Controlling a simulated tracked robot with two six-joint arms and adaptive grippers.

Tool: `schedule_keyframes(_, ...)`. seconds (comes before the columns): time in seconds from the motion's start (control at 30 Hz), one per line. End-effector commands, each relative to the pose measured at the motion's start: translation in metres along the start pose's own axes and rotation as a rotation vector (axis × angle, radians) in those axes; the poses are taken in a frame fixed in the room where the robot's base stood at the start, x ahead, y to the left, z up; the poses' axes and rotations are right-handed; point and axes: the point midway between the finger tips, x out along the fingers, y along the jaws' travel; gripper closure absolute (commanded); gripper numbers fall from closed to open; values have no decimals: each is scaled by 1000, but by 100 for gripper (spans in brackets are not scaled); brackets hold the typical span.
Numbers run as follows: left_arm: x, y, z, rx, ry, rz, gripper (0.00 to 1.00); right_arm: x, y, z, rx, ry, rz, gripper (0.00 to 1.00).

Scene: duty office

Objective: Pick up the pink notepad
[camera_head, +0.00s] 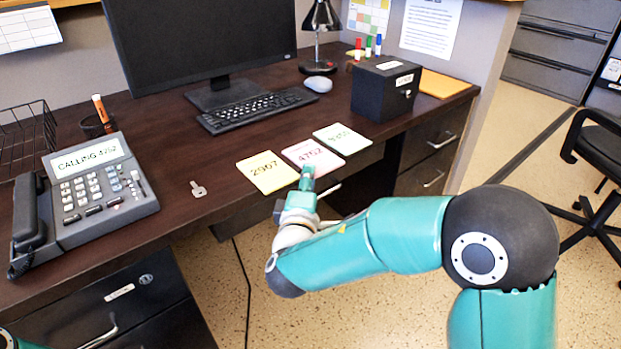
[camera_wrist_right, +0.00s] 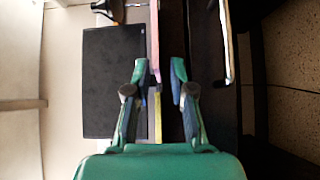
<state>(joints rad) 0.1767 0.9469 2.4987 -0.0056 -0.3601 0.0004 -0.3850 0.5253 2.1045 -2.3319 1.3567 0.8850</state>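The pink notepad (camera_head: 312,155), marked 4752, lies near the desk's front edge between a yellow notepad (camera_head: 267,172) and a green notepad (camera_head: 343,138). My right gripper (camera_head: 307,172) is at its front edge. In the right wrist view the right gripper (camera_wrist_right: 158,69) is open, with its fingers apart. The pink notepad's thin edge (camera_wrist_right: 154,35) runs between the fingertips there, and neither finger is clearly pressed on it. The yellow notepad's edge (camera_wrist_right: 158,118) shows closer to the palm. My left gripper is out of view.
The desk (camera_head: 225,150) also holds a phone (camera_head: 85,185), a key (camera_head: 198,189), a keyboard (camera_head: 258,109), a mouse (camera_head: 318,84), a monitor (camera_head: 200,40) and a black box (camera_head: 385,92).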

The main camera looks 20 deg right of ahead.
Motion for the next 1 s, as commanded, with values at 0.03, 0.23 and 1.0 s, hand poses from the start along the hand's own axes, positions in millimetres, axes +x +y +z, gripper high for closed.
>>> schedule_keyframes(0.03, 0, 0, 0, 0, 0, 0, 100, 0, 0, 0, 0, 0, 0, 77)
schedule_keyframes(0.23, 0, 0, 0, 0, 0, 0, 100, 0, 0, 0, 0, 0, 0, 89)
schedule_keyframes(1.0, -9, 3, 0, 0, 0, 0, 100, 0, 23, 1, 0, -1, -2, 100)
